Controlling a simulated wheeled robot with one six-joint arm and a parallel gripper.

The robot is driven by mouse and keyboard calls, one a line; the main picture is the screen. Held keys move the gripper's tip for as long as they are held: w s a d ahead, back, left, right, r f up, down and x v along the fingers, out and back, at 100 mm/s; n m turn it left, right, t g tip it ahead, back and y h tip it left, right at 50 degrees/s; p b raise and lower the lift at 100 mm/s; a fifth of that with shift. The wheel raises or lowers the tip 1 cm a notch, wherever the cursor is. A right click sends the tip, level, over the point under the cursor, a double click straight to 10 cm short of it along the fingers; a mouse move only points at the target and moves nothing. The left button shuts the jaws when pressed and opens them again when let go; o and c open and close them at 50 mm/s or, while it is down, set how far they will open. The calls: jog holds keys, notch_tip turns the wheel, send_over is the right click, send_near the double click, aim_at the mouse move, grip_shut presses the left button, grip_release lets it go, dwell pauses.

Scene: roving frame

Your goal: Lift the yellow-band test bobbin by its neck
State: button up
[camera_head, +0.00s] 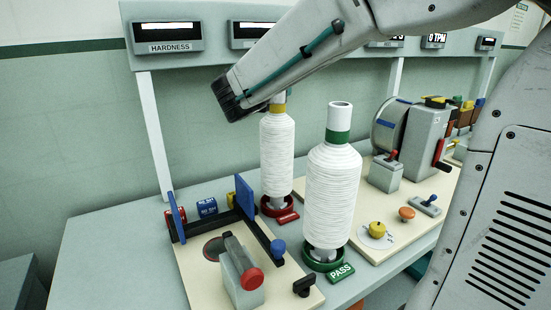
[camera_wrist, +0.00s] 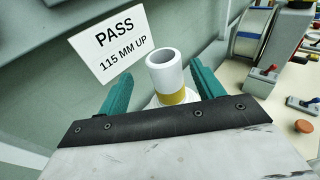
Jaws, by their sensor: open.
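The yellow-band test bobbin (camera_head: 277,152) stands upright in a red ring holder (camera_head: 277,207), wound with white yarn. Its yellow band (camera_head: 278,107) shows just below my arm, which hides part of the neck top. In the wrist view its white tubular neck (camera_wrist: 164,70) and yellow band (camera_wrist: 176,97) appear between the teal fingers of my gripper (camera_wrist: 160,71). My gripper is open, with a finger on each side of the neck and visible gaps. The dark edge of my wrist hides most of the bobbin's body in that view.
A green-band bobbin (camera_head: 333,185) stands close in front, in a green holder with a PASS label (camera_head: 341,273). A fixture with blue plates (camera_head: 245,197) is to the left. A sign reading "PASS 115 MM UP" (camera_wrist: 108,46) shows behind the neck. A grey machine (camera_head: 416,135) stands right.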

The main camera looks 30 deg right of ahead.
jog(key=x, duration=0.6)
jog(key=shift+s+d, duration=0.2)
grip_shut()
